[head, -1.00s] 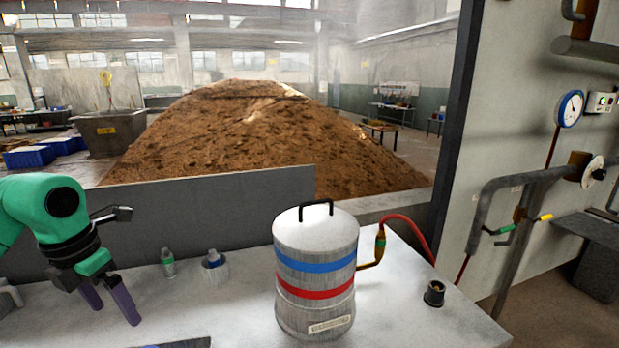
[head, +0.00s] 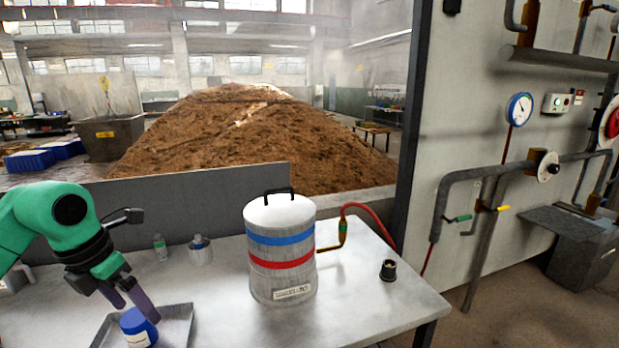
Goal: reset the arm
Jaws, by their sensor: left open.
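My left arm, green with a black wrist, comes in from the left in the head view. My left gripper (head: 128,299) points down with its two dark purple fingers apart. It is empty, just above a metal tray (head: 178,320) at the front left of the table. My right gripper is not in view.
A metal canister (head: 281,250) with blue and red bands stands mid-table, a red hose (head: 372,212) beside it. A small bottle (head: 160,247) and a metal cup (head: 201,252) stand behind. A black socket (head: 388,270) sits to the right. The table (head: 350,300) front right is clear.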

